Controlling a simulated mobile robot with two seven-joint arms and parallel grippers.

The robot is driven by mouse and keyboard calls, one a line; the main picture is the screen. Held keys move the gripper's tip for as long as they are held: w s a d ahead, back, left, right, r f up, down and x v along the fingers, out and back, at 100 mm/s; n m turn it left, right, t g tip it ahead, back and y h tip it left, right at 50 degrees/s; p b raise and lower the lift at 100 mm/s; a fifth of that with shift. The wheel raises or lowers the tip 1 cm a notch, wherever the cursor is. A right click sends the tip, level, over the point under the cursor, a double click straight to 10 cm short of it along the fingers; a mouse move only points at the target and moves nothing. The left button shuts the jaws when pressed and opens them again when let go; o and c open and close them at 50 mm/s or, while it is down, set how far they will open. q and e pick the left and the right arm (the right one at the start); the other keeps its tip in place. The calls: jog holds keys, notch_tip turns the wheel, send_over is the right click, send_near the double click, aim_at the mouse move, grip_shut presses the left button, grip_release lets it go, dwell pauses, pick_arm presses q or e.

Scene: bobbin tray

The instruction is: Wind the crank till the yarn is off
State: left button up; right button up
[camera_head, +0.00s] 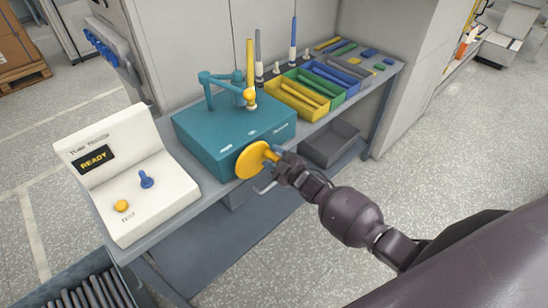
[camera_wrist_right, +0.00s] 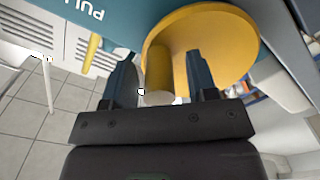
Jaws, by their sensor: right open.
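The crank is a yellow disc (camera_head: 251,160) on the front of the teal machine (camera_head: 205,135). In the right wrist view the disc (camera_wrist_right: 225,45) fills the upper middle, with its yellow handle (camera_wrist_right: 159,76) sticking out. My right gripper (camera_head: 273,160) is at the crank. In the right wrist view its fingers (camera_wrist_right: 161,78) are open on either side of the handle; I cannot tell whether they touch it. A yellow rod (camera_head: 250,66) stands upright at the machine's back, by a jointed teal arm (camera_head: 222,78). I cannot make out any yarn strand. My left gripper is not in view.
A white console (camera_head: 98,160) with a READY display (camera_head: 94,159), blue lever (camera_head: 146,179) and yellow button (camera_head: 121,206) stands left of the machine. Colored bins (camera_head: 290,105) hold rods at right. A grey bin (camera_head: 330,148) sits below them. A roller conveyor (camera_head: 85,290) is at lower left.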

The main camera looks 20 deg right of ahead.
jog(key=shift+s, duration=0.2)
jog(key=v, duration=1)
jog(key=shift+s, duration=0.2)
jog(key=shift+d, duration=0.15)
